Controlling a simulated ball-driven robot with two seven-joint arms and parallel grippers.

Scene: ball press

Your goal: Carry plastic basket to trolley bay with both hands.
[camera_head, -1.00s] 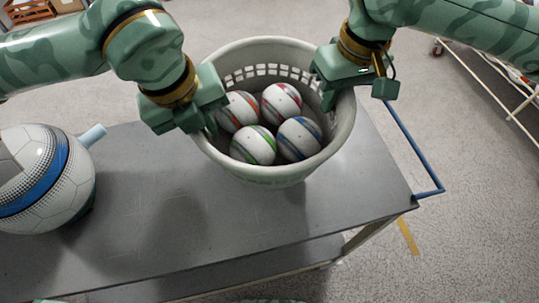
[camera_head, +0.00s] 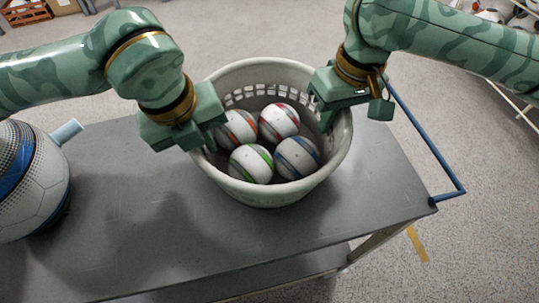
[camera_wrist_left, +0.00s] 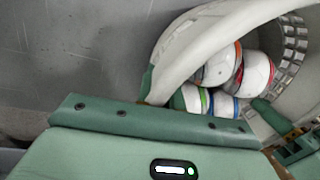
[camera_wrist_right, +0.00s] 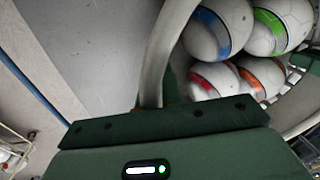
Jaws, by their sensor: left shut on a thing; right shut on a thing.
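The pale plastic basket (camera_head: 265,196) is upright over the grey table top, with several striped balls (camera_head: 279,122) inside. I cannot tell whether its base touches the top. My left gripper (camera_head: 214,128) is shut on the left part of its rim. My right gripper (camera_head: 326,112) is shut on the right part of its rim. The rim runs into the jaws in the left wrist view (camera_wrist_left: 185,52) and the right wrist view (camera_wrist_right: 160,55). The fingertips are mostly hidden. The grey table (camera_head: 130,225) has a blue handle (camera_head: 425,140) on its right end, like a trolley.
A large white and blue ball-shaped object (camera_head: 38,195) with a pale blue stub stands on the table's left end. The front of the table top is clear. A pale rack (camera_head: 518,112) and more balls (camera_head: 490,16) are at the right. An orange crate (camera_head: 25,13) stands far left.

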